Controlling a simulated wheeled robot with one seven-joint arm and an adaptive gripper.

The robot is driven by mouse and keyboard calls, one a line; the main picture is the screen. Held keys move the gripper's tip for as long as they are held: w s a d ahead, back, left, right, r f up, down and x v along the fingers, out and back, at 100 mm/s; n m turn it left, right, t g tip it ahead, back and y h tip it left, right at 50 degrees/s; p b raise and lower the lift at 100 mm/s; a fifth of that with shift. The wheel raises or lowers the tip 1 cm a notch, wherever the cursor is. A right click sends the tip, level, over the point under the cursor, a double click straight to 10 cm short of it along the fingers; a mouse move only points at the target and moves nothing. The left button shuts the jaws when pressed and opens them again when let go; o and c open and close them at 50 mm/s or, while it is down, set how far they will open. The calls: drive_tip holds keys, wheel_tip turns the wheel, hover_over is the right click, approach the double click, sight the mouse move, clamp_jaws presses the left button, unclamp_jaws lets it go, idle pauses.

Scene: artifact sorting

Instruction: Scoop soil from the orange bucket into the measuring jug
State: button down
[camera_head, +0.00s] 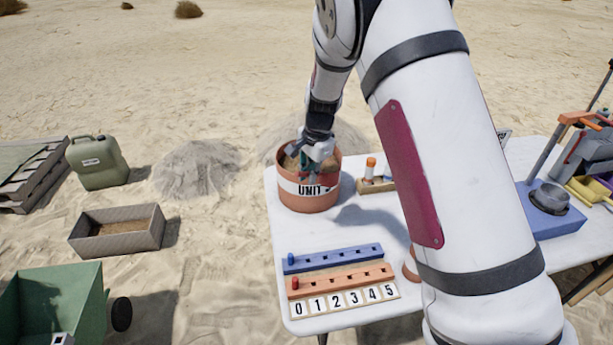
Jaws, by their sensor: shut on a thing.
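The orange bucket (311,198), with a white band reading "UNIT", stands upright near the far left corner of the white table. Soil (290,163) shows inside its rim. My gripper (313,158) reaches down into the bucket's mouth and is shut on a tool with a dark green part (303,162). The rest of the tool is hidden by the bucket and gripper, so I cannot tell whether it holds soil. I cannot make out the measuring jug; my arm covers much of the table's middle.
A small tray with an orange-capped bottle (371,167) stands right of the bucket. Blue (331,258) and orange (341,280) peg strips lie in front, above number cards 0 to 5 (343,301). A blue stand with a metal cup (551,196) is at right. Open table lies between bucket and strips.

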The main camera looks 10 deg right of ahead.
drive_tip(key=s+d+f+n+g, duration=0.1)
drive_tip(key=s+d+f+n, duration=0.1)
drive_tip(key=s+n, duration=0.3)
drive_tip(key=s+d+f+n+g+y, duration=0.1)
drive_tip(key=s+d+n, duration=0.2)
drive_tip(key=s+n, duration=0.2)
drive_tip(key=shift+s+f+n, duration=0.25)
drive_tip(key=shift+f+n, duration=0.15)
drive_tip(key=shift+n, duration=0.8)
drive_tip(key=shift+d+f, duration=0.1)
drive_tip(key=shift+f, duration=0.05)
drive_tip(key=shift+r, duration=0.25)
